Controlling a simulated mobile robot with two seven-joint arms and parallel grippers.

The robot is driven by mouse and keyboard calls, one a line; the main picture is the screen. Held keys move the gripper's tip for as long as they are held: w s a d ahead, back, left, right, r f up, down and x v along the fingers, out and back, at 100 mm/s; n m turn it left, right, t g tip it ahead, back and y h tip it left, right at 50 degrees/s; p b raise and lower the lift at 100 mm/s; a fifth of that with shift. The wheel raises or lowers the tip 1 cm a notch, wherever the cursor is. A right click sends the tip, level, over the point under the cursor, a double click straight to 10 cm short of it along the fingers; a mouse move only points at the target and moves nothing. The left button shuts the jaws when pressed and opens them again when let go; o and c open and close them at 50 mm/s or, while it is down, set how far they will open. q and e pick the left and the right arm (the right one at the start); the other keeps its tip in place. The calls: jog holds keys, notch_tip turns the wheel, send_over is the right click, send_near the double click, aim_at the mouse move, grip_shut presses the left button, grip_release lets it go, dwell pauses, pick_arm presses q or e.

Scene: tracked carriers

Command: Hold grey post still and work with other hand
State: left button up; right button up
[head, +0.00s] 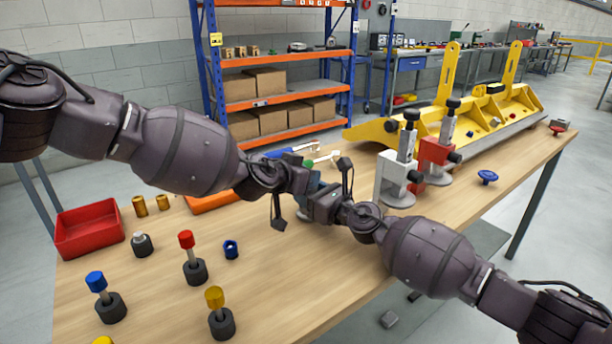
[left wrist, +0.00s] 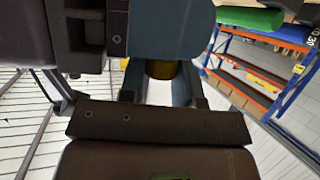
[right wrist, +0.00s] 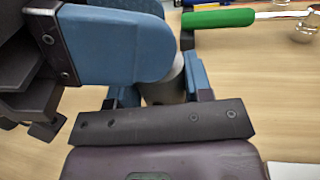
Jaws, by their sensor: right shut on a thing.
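The grey post (right wrist: 173,84) shows as a grey cylinder between the blue fingers of my right gripper (right wrist: 165,97), which is shut on it. In the head view my right gripper (head: 318,203) and left gripper (head: 303,186) meet closely and hide most of the post. In the left wrist view a brass-coloured round part (left wrist: 160,69) shows beyond the gap between the fingers of my left gripper (left wrist: 155,92). Those fingers stand apart. I cannot tell whether they touch the brass part. A blue finger of the other gripper crosses close in each wrist view.
A red bin (head: 88,232), brass cylinders (head: 140,206) and several dark-based posts with coloured caps (head: 187,258) stand at left. A white-grey clamp fixture (head: 396,180) and a red one (head: 436,160) stand right. A green-handled tool (right wrist: 218,17) lies close behind the grippers.

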pick_arm(q)
jog(key=shift+c, duration=0.7)
jog(key=shift+f, duration=0.1)
jog(key=shift+m+g+h, duration=0.3)
jog(key=shift+h, duration=0.1)
jog(key=m+g+h, duration=0.1)
jog(key=m+g, duration=0.1)
jog(key=m+g+h, duration=0.2)
jog(key=shift+w+a+m, duration=0.1)
jog(key=shift+w+m, duration=0.1)
jog(key=shift+m, duration=0.2)
jog(key=m+g, duration=0.2)
jog(key=m+g+h, duration=0.1)
jog(key=m+g, duration=0.1)
jog(key=shift+w+g+h, duration=0.15)
jog(key=shift+g+h, duration=0.15)
jog(key=shift+g, duration=0.1)
jog(key=shift+w+m+g, duration=0.15)
jog(key=shift+m+g, duration=0.95)
jog(key=shift+g, duration=0.2)
jog(key=shift+m+g, duration=0.5)
jog(key=shift+g, duration=0.1)
